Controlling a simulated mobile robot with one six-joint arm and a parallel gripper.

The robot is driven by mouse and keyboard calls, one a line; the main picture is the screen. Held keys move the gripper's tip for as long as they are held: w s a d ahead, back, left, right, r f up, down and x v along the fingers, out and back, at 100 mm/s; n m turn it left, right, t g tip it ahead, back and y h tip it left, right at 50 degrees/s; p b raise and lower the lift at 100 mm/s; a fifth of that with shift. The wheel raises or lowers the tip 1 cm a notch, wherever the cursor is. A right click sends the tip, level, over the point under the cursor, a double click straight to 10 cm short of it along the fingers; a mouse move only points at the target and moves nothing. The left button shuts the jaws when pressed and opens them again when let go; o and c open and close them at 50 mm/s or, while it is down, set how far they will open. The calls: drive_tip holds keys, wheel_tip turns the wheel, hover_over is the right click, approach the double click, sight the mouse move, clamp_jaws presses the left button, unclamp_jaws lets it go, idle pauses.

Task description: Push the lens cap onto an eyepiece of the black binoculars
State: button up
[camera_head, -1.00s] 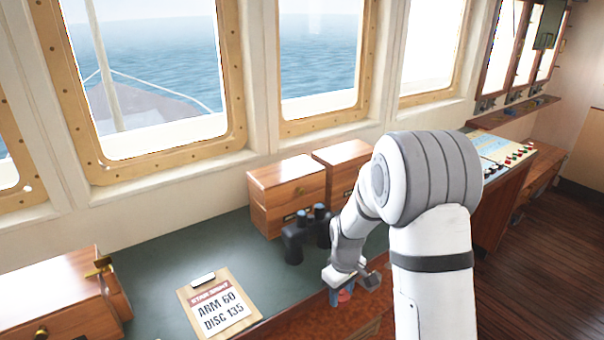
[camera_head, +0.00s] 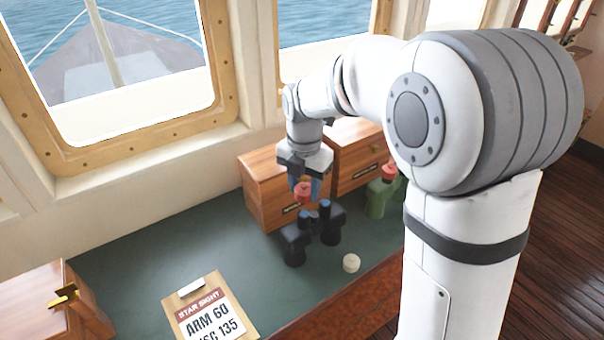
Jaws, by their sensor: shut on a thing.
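The black binoculars (camera_head: 297,246) stand on the green desk top with two dark blue-rimmed eyepieces pointing up. My gripper (camera_head: 306,184) is above them, pointing down, its blue fingertips shut on a small red cap (camera_head: 303,193). The red cap is just above the nearer left eyepiece (camera_head: 305,217) in the picture, and appears apart from it. A pale round cap (camera_head: 351,263) lies on the desk to the right of the binoculars.
Wooden drawer boxes (camera_head: 262,195) stand close behind the binoculars. Green binoculars (camera_head: 378,200) with a red piece on top (camera_head: 389,170) stand to the right, partly hidden by my arm. A clipboard (camera_head: 205,308) lies front left. The desk's left middle is clear.

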sight(304, 213)
drive_tip(key=shift+w+f+b, duration=0.1)
drive_tip(key=shift+f+b, duration=0.4)
drive_tip(key=shift+f, duration=0.1)
drive_tip(key=shift+f+b, duration=1.4)
drive_tip(key=shift+f, duration=0.65)
drive_tip(key=shift+f+b, duration=0.65)
drive_tip(key=shift+f, duration=0.25)
idle(0.5)
drive_tip(key=o, duration=1.4)
drive_tip(key=shift+r, duration=0.15)
drive_tip(key=shift+r+p, duration=2.55)
drive_tip(key=shift+r, duration=0.9)
